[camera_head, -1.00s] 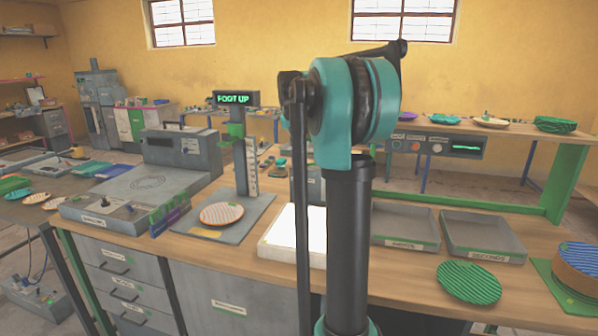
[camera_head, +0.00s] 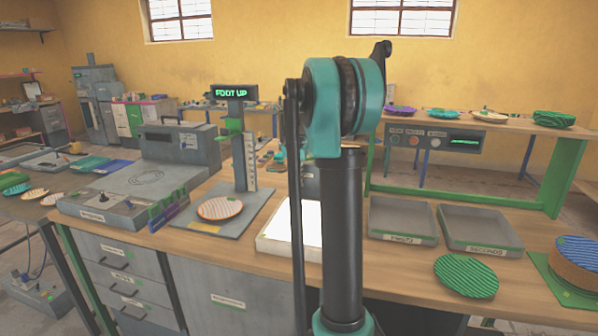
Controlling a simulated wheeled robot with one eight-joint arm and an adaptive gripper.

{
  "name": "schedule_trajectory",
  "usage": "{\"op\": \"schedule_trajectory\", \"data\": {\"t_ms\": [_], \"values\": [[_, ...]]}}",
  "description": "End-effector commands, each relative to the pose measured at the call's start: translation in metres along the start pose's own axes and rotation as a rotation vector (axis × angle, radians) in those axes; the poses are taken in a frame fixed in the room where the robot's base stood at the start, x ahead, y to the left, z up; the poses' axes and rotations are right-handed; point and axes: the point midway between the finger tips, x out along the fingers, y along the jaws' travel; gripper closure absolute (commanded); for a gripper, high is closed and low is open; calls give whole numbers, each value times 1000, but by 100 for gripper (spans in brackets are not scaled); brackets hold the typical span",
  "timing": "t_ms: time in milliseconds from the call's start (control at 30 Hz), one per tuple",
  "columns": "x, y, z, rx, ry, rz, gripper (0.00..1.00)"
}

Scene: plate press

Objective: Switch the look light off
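A bright white lit panel (camera_head: 290,236) in a pale box lies on the bench, left of my arm's column. It looks like the look light, and it is glowing. Part of it is hidden behind my arm. A small green spot (camera_head: 263,238) shows at its left edge; I cannot tell whether it is a switch. A grey control panel (camera_head: 465,143) with several round buttons and a green display is under the back shelf. My gripper is not in view; only my arm's teal joint and dark links show.
A stand with a "FOOT UP" display (camera_head: 231,92) rises beside a striped plate (camera_head: 220,208). Two grey trays, one (camera_head: 402,238) and another (camera_head: 480,245), lie right of my arm. A green plate (camera_head: 466,277) sits in front of them. Bare wood (camera_head: 400,268) shows at the front.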

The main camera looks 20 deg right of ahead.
Motion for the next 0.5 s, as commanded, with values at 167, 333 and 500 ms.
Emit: {"op": "schedule_trajectory", "data": {"t_ms": [167, 333, 500], "values": [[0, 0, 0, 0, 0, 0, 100], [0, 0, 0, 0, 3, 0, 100], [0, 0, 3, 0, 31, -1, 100]]}}
